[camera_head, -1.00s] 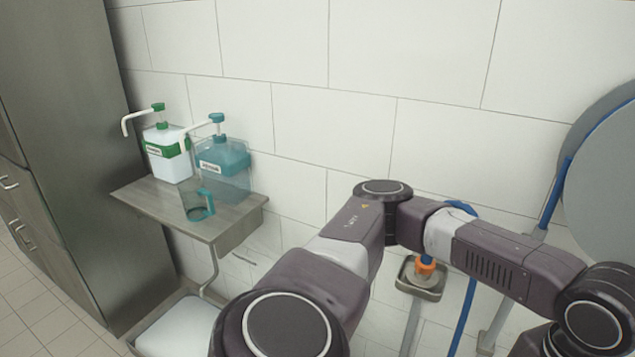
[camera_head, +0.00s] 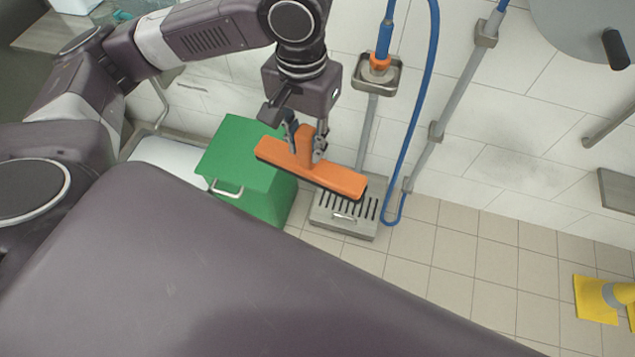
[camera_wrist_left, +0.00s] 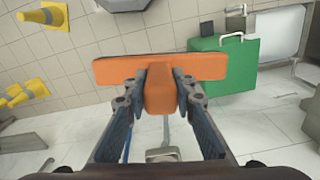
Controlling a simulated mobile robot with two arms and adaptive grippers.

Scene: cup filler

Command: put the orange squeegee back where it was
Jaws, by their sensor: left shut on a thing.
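The orange squeegee (camera_head: 325,178) is in my left gripper (camera_head: 305,145), held in the air with its wide head tilted down to the right in the head view. In the left wrist view the squeegee (camera_wrist_left: 160,68) has its wide head beyond the fingertips, and the left gripper (camera_wrist_left: 160,90) is shut on its short orange stem. In the head view it hangs in front of the green box and the grated drain unit. I cannot tell exactly how high it is. My right gripper does not show.
A green box (camera_head: 236,150) with a handle stands on the floor beside a grey grated drain (camera_head: 343,222). A blue hose (camera_head: 408,135) hangs on the wall near a small metal holder (camera_head: 385,78). Tiled floor between is clear.

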